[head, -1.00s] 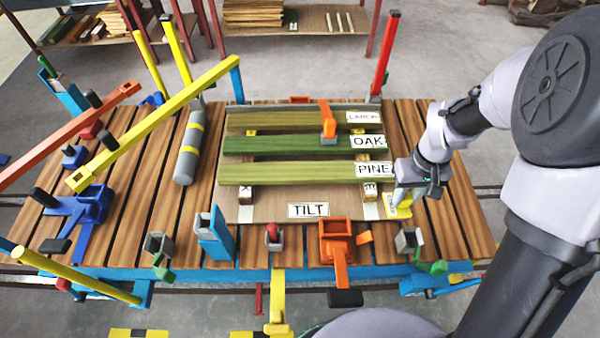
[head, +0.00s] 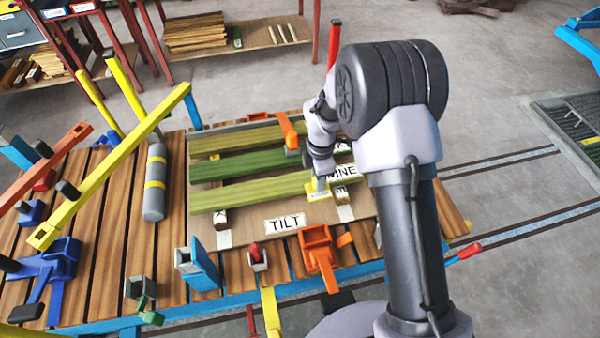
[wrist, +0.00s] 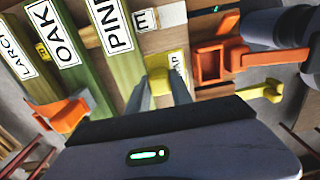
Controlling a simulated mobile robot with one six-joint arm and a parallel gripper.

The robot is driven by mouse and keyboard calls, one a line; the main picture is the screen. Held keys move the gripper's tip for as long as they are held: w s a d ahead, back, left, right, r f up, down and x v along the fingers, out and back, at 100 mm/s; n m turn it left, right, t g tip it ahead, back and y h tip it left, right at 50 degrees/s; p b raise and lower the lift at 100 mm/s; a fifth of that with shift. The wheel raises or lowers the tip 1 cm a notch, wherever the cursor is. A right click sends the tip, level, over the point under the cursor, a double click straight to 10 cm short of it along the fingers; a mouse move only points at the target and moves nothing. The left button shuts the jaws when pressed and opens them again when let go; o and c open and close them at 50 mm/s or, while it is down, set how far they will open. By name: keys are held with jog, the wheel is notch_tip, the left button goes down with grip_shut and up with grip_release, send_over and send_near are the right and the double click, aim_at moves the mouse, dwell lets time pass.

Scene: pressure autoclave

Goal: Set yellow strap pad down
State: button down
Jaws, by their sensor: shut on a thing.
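The yellow strap pad (head: 318,192) is a small yellow block with a white label. My gripper (head: 321,184) is shut on it, and the pad is between the two fingers in the wrist view (wrist: 166,80). The pad is at the near edge of the pine board (head: 250,195), toward its right end. I cannot tell whether it touches the board or hangs just above. In the wrist view the pad (wrist: 177,62) lies beside the PINE label (wrist: 118,25). My arm hides the right end of the boards in the head view.
The oak board (head: 240,167) and larch board (head: 230,142) lie behind pine. An orange clamp (head: 288,130) stands over the larch. The TILT label (head: 285,221) and an orange holder (head: 317,245) are nearer. A long yellow bar (head: 110,165) slants over the table's left side.

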jog(key=w+a, duration=0.1)
jog(key=w, duration=0.1)
jog(key=w+a+b, duration=0.1)
jog(key=w+a, duration=0.1)
jog(key=w+a+f, duration=0.1)
jog(key=w+a, duration=0.1)
jog(key=shift+w+a+b, duration=0.15)
jog(key=shift+w+b, duration=0.1)
jog(key=shift+b, duration=0.05)
notch_tip(320, 180, down, 4)
jog(key=shift+w+r+b, duration=0.1)
jog(key=shift+r+b, duration=0.1)
jog(key=shift+b, duration=0.85)
jog(key=shift+r, duration=0.2)
jog(key=shift+f, duration=0.15)
jog(key=c, duration=1.1)
grip_release()
jog(key=shift+c, duration=0.2)
